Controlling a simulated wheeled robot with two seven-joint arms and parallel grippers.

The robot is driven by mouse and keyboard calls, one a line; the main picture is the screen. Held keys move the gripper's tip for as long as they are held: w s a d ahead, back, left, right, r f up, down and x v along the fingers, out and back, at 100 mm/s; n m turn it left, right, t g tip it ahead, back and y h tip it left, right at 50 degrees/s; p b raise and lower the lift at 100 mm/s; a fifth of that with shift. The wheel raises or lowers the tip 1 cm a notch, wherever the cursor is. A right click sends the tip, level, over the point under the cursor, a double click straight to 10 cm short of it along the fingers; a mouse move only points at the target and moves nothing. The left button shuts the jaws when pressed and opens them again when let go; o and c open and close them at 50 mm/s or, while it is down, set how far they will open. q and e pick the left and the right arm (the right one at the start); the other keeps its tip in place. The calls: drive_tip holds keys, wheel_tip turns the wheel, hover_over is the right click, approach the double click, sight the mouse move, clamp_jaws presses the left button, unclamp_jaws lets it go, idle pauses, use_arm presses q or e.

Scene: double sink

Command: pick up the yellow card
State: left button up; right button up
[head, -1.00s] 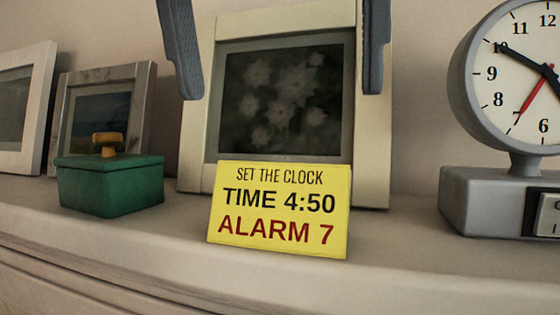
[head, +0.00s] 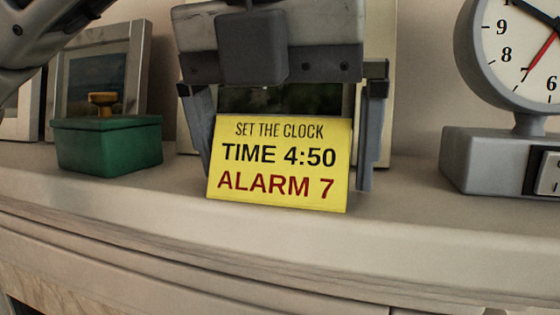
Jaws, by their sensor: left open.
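The yellow card (head: 280,165) stands on the pale shelf, leaning back a little, with "SET THE CLOCK, TIME 4:50, ALARM 7" printed on it. My left gripper (head: 287,180) is open, with one finger to each side of the card. The left finger is partly hidden behind the card's left edge, and the right finger stands just beyond its right edge. I cannot tell whether either finger touches it. My right gripper is not in view.
A green box (head: 108,146) with a yellow knob stands to the left. A grey clock (head: 490,163) stands to the right. Framed pictures lean behind, one largely hidden by my gripper (head: 373,90). The shelf's front edge (head: 300,240) is clear.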

use_arm(q)
drive_tip(key=c, duration=0.7)
drive_tip(key=shift+r, duration=0.15)
